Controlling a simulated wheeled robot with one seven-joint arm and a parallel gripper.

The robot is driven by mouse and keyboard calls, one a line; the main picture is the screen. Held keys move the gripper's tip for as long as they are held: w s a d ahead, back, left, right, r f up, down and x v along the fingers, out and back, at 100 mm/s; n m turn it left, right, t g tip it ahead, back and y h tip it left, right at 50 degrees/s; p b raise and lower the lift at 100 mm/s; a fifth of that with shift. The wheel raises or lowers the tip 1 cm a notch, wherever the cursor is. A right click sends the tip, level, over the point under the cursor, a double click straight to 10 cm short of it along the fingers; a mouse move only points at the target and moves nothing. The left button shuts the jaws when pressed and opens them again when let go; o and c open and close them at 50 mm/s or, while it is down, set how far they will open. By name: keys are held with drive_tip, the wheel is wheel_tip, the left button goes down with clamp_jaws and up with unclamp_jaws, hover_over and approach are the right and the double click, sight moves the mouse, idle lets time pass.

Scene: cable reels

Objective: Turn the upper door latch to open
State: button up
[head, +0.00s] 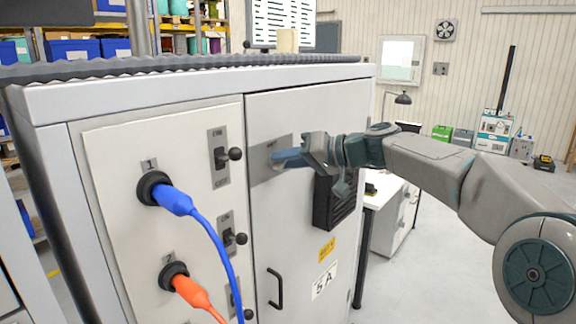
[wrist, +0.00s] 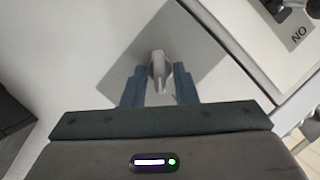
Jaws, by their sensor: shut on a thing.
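The upper door latch (wrist: 158,70) is a small light-grey turn handle on a darker grey plate (wrist: 185,45) on the cabinet door (head: 262,220). In the wrist view it lies between the two blue-grey fingers of my gripper (wrist: 159,92), its narrow end toward the palm. My gripper (head: 285,158) is shut on the latch, at the upper part of the door in the head view. There the latch itself is hidden behind the fingers. The door looks closed, flush with the cabinet front.
Left of the door, a panel has black switches (head: 221,157), a blue plug (head: 172,199) and an orange plug (head: 190,290) with hanging cables. Floor to the right is open.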

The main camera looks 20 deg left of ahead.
drive_tip(key=m+y+b, duration=0.1)
drive_tip(key=m, duration=0.1)
drive_tip(key=m+g+y+b, duration=0.1)
drive_tip(key=m, duration=0.2)
drive_tip(key=m+y+b, duration=0.1)
drive_tip(key=m, duration=0.1)
drive_tip(key=shift+w+f+g, duration=0.15)
drive_tip(key=shift+f+g, duration=0.25)
drive_tip(key=shift+m, duration=0.4)
drive_tip(key=o, duration=0.7)
drive_tip(key=shift+c, duration=0.2)
drive_tip(key=shift+d, duration=0.1)
drive_tip(key=d+b, duration=0.1)
drive_tip(key=d, duration=1.2)
drive_tip(key=shift+d, duration=0.35)
